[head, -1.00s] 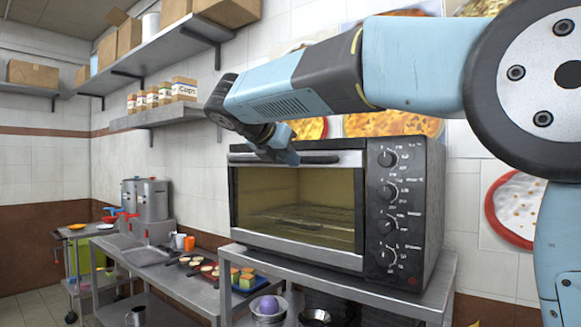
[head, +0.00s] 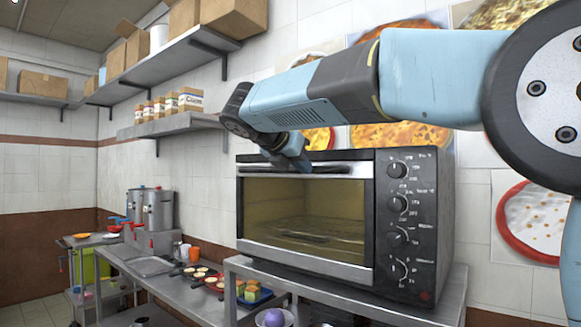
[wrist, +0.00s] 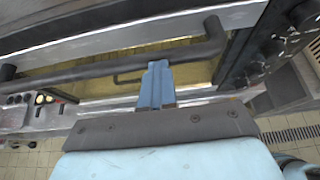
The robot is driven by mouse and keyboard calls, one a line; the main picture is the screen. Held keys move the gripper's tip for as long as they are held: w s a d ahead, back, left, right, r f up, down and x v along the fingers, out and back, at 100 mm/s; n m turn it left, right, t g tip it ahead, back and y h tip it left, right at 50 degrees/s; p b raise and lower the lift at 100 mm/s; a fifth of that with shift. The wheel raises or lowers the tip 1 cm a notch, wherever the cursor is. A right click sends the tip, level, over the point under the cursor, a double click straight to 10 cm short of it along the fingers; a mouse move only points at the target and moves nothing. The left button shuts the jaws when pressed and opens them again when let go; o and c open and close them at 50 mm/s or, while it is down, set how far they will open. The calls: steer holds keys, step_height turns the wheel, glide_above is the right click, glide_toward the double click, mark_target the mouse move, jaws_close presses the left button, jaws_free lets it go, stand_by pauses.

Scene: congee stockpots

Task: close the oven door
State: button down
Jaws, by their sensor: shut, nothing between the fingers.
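The oven (head: 420,230) is a black and silver countertop oven on a metal stand. Its glass door (head: 305,262) stands upright across the front and looks shut or nearly so; a small gap cannot be ruled out. The dark door handle (head: 335,169) runs along the top edge and also shows in the wrist view (wrist: 90,73). My gripper (head: 303,163) is shut and empty, with its blue fingers pointing down at the handle. In the wrist view the fingertips (wrist: 158,66) are at the handle's near side; whether they touch it is unclear.
Control knobs (head: 398,205) line the oven's right side. A wall shelf with cartons (head: 190,99) is to the left of my gripper. A lower counter (head: 150,266) with pots and food trays extends left. Pizza posters (head: 400,135) hang behind the oven.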

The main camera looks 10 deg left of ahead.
steer(key=s+a+f+v, duration=0.1)
steer(key=v, duration=1.2)
steer(key=d+f+m+g+y, duration=0.15)
steer(key=d+f+m, duration=0.3)
steer(key=d, duration=0.45)
steer(key=d+f+m+g, duration=0.2)
steer(key=d+f+m, duration=0.25)
steer(key=d, duration=0.45)
steer(key=d+f+m+g+y, duration=0.1)
steer(key=d+f+m, duration=0.3)
steer(key=d, duration=0.5)
steer(key=s+d+f+m+y, duration=0.1)
steer(key=s+d+f+m, duration=0.5)
steer(key=s+f+m, duration=0.2)
steer(key=s+d+f+m+g+y, duration=0.1)
steer(key=s+d+f+m+y, duration=0.1)
steer(key=s+d+f+m, duration=0.5)
steer(key=shift+s+f+m, duration=0.65)
steer(key=shift+f+m, duration=0.75)
steer(key=shift+f, duration=1.4)
steer(key=shift+d, duration=0.1)
